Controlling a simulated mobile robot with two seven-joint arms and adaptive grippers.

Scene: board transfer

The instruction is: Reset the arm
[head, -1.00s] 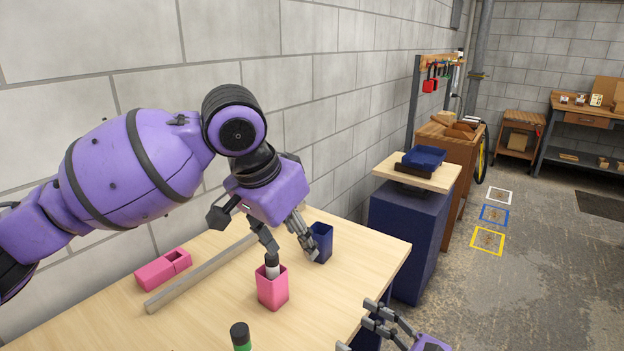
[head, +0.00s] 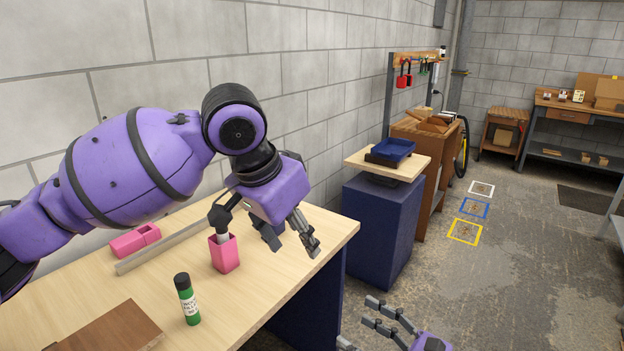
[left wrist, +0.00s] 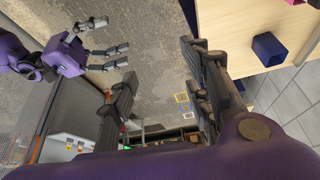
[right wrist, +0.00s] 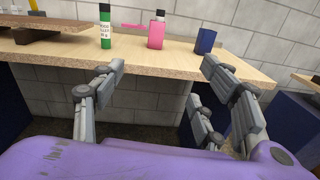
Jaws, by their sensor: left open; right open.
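My left gripper (head: 288,240) is open and empty in the head view, above the table's right end. Its fingers also show in the left wrist view (left wrist: 165,90), spread with floor seen between them. My right gripper (head: 384,322) is open and empty at the bottom of the head view, off the table's right side. Its fingers show spread in the right wrist view (right wrist: 165,95), with the table edge beyond. The left wrist view also shows my right gripper (left wrist: 108,46).
A blue cabinet (head: 380,225) stands beyond.

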